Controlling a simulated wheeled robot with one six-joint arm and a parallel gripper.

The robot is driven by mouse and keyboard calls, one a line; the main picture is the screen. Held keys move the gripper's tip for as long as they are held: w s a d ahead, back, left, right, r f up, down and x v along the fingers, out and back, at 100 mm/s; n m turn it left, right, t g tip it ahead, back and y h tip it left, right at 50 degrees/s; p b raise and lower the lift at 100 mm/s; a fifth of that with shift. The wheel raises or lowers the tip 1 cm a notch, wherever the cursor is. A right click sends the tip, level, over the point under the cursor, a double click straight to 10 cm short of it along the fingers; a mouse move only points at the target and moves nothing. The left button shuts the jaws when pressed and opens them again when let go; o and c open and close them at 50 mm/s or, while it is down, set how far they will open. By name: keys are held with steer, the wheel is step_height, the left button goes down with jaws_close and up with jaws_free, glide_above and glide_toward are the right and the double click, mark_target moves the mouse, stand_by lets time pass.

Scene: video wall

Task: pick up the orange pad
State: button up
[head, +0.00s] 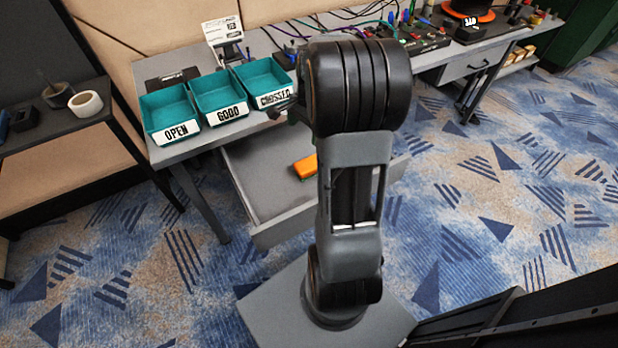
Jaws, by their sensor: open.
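The orange pad (305,167) lies in the open grey drawer (258,193) under the workbench. Its right part is hidden behind my arm. My gripper (284,106) shows only in part, as dark finger pieces at the left of my arm's upper end, near the bin labelled CROSSED. It is open, and I see nothing held in it. It appears above and to the left of the pad in the picture, apart from it.
Teal bins labelled OPEN (170,115), GOOD (220,94) and CROSSED (267,78) stand on the workbench's left end. Cables and tools lie farther right. A side table (60,128) with tape rolls (86,104) is at left. Carpet surrounds the drawer.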

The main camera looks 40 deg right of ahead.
steer(key=d+f+m+b, duration=0.2)
steer(key=d+f+m, duration=0.15)
steer(key=f, duration=0.25)
glide_above(310, 163)
steer(key=shift+n, duration=0.45)
steer(key=f, duration=0.6)
steer(key=shift+d+f+b, duration=0.2)
steer(key=shift+d+b, duration=0.05)
steer(key=shift+b, duration=0.15)
steer(key=shift+a+f+b, duration=0.2)
steer(key=shift+f+b, duration=0.25)
steer(key=shift+f, duration=1.05)
steer(key=shift+a+f+b, duration=0.15)
steer(key=shift+f+b, duration=0.25)
steer(key=shift+f, duration=1.05)
steer(key=c, duration=0.9)
steer(key=shift+r, duration=0.2)
